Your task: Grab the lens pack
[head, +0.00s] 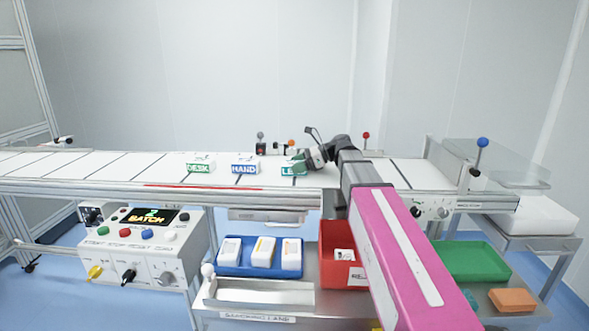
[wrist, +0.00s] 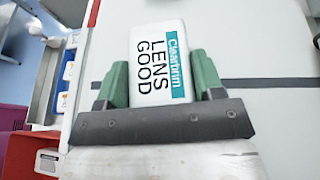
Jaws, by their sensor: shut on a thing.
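The lens pack is a white box with a teal band and the words LENS GOOD; it fills the middle of the wrist view (wrist: 158,62). My gripper (wrist: 160,82) has its two green fingers on either side of the pack, shut on it. In the head view the pack (head: 289,168) is partly hidden behind my gripper (head: 305,162), over the white conveyor belt (head: 130,165). I cannot tell whether the pack still touches the belt.
Two other packs, a green-labelled one (head: 200,165) and a HAND pack (head: 244,167), sit on the belt to the left. Below are a blue tray (head: 262,271) of white packs, a red bin (head: 338,277), a green tray (head: 470,260) and a control box (head: 140,247).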

